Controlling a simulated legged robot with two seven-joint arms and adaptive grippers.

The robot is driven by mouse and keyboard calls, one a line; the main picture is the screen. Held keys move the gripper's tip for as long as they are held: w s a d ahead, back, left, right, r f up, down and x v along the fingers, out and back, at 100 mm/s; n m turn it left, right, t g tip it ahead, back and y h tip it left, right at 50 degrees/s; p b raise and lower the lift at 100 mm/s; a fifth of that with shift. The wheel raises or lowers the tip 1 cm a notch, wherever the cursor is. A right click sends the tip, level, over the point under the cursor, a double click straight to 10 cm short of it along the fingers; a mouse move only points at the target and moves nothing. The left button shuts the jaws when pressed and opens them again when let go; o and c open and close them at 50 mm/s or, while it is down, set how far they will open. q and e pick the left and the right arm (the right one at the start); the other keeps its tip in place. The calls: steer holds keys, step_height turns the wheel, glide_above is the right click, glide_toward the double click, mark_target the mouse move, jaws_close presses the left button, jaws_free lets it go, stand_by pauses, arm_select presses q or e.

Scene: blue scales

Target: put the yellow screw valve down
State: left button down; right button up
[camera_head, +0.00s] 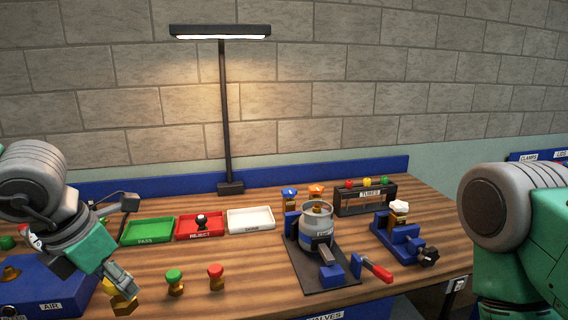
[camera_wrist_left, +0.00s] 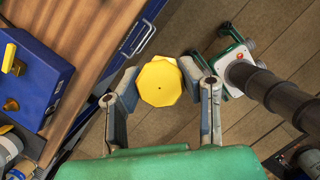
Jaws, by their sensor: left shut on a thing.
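Wood floor shows behind the valve in the wrist view. My right gripper is out of view; only part of my right arm shows.
A blue box labelled AIR (camera_head: 55,290) stands just left of the left gripper. Green (camera_head: 174,280) and red (camera_head: 215,274) valves stand to its right. Green (camera_head: 148,231), red (camera_head: 199,226) and white (camera_head: 251,220) trays lie behind. Bare wood (camera_head: 255,277) lies right of the red valve.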

mark_target(131, 307)
arm_select(q)
steer(key=f+m, duration=0.2)
steer(key=f+m+h+b, duration=0.1)
steer(key=f+m, duration=0.1)
steer(key=f+m+g+b, duration=0.1)
steer(key=f, duration=0.1)
steer(key=shift+w+d+m, duration=0.1)
steer(key=shift+d+m, duration=0.2)
steer(key=shift+m, duration=0.1)
steer(key=s+d+f+m+g+y+b, duration=0.1)
steer(key=f+m+b, duration=0.3)
steer(key=f+m, duration=0.6)
steer(key=s+d+f+m+g+y+b, duration=0.1)
steer(key=s+f+m+g+b, duration=0.2)
steer(key=f+m, duration=0.7)
steer(key=shift+s+f+m+g+b, duration=0.2)
steer(key=shift+m+g+b, duration=0.45)
steer(key=shift+m, duration=1.85)
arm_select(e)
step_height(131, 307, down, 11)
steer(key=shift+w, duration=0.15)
arm_select(q)
steer(key=shift+s+d, duration=0.1)
steer(key=shift+d, duration=0.05)
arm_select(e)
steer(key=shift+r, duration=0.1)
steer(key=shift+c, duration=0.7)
